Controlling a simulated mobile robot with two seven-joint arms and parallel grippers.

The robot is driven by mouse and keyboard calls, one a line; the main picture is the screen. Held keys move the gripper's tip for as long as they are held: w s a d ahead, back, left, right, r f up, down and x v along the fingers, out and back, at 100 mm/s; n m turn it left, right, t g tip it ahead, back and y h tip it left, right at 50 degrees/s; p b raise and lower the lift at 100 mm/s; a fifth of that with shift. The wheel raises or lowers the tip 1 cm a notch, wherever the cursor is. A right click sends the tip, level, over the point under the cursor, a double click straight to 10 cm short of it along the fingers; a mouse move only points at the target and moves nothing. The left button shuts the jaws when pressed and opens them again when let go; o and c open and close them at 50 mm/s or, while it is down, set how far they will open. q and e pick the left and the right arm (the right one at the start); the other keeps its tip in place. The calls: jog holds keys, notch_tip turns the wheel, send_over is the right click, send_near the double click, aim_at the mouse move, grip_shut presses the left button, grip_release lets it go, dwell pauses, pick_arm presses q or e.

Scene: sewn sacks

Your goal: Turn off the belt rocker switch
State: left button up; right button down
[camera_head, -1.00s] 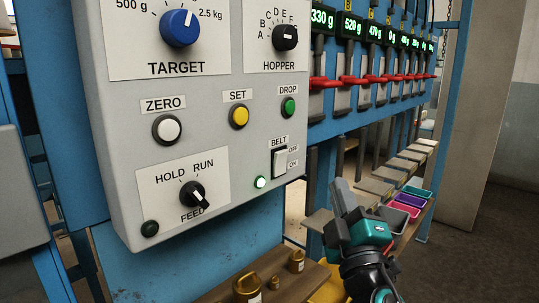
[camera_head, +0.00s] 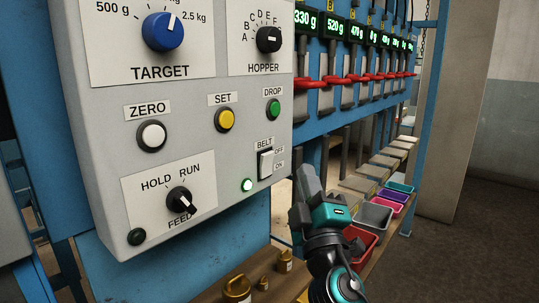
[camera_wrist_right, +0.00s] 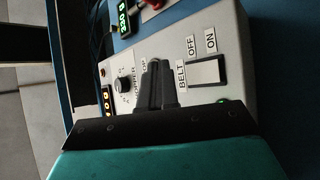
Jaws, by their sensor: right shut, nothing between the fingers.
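The belt rocker switch (camera_head: 265,164) is a white rocker in a dark frame at the lower right of the grey control panel (camera_head: 80,95), with OFF marked above and ON below. A green-white lamp (camera_head: 247,185) glows beside it. My right gripper (camera_head: 306,178) is shut and empty, to the right of the switch and a little lower, apart from it in the picture. In the right wrist view the shut fingers (camera_wrist_right: 158,82) point at the panel, left of the switch (camera_wrist_right: 207,72) and its BELT label. My left gripper is not in view.
Other controls share the panel: the blue TARGET knob (camera_head: 163,32), the HOPPER knob (camera_head: 268,39), the FEED knob (camera_head: 179,200) and the green DROP button (camera_head: 273,107). Brass weights (camera_head: 237,289) stand on a shelf below. Coloured trays (camera_head: 389,196) lie to the right.

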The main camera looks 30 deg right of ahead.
jog(key=shift+w+a+r, duration=0.1)
jog(key=shift+w+a, duration=0.25)
jog(key=shift+w, duration=0.45)
jog(key=shift+w+a+r, duration=0.1)
jog(key=shift+w+a, duration=0.2)
jog(key=shift+w, duration=0.45)
jog(key=shift+w+a+r, duration=0.1)
jog(key=shift+w+a, duration=0.25)
jog(key=shift+w, duration=0.45)
jog(key=shift+w+a+b, duration=0.15)
jog(key=shift+w+b, duration=0.15)
jog(key=shift+w, duration=0.1)
jog(key=shift+w+a+r, duration=0.1)
jog(key=shift+w+a, duration=0.05)
jog(key=shift+w, duration=0.15)
dwell(0.8)
jog(key=shift+s, duration=0.15)
jog(key=shift+s+d, duration=0.35)
jog(key=shift+s, duration=0.25)
jog(key=shift+s+d+f+b, duration=0.15)
jog(key=shift+s+d, duration=0.15)
jog(key=shift+s, duration=0.45)
jog(key=shift+s+d+f+b, duration=0.1)
jog(key=shift+s+d, duration=0.25)
jog(key=shift+s, duration=0.45)
jog(key=shift+s+d+f+b, duration=0.15)
jog(key=shift+s+d, duration=0.15)
jog(key=shift+s, duration=0.45)
